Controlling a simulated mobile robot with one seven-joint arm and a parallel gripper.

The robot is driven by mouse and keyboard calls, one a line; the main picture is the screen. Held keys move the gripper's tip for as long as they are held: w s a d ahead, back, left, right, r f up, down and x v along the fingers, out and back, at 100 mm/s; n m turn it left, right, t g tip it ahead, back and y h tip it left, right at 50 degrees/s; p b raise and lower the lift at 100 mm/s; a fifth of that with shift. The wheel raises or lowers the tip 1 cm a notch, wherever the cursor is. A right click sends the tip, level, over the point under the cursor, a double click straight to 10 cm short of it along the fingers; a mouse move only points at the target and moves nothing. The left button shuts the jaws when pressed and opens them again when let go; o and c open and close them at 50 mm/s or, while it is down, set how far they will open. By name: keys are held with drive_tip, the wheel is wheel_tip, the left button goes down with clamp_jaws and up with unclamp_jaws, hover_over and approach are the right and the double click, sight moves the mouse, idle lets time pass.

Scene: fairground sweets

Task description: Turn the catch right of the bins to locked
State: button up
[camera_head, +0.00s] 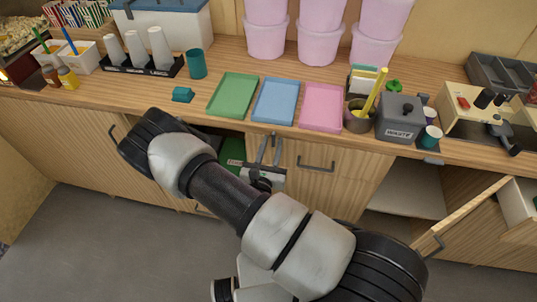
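My gripper (269,148) is in the middle of the view, just below the counter's front edge and in front of the cabinet fronts. Its two grey fingers point up and away, with a gap between them and nothing seen in it. A small grey fitting (432,161) sits under the counter edge, right of and below the grey box marked WASTE (401,117). It may be the catch, but it is too small to tell its setting. My gripper is well to its left, apart from it. Pink tubs (320,40) stand stacked at the back of the counter.
Green (233,96), blue (276,101) and pink (322,107) trays lie along the counter (225,75). A metal pot (358,117) holds a yellow-handled tool. A cabinet door (465,222) stands open at the lower right. The floor (110,250) is clear at the left.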

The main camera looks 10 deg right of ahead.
drive_tip(key=b+v, duration=0.1)
drive_tip(key=v, duration=1.6)
drive_tip(key=shift+s+a, duration=0.1)
drive_tip(key=shift+a, duration=0.05)
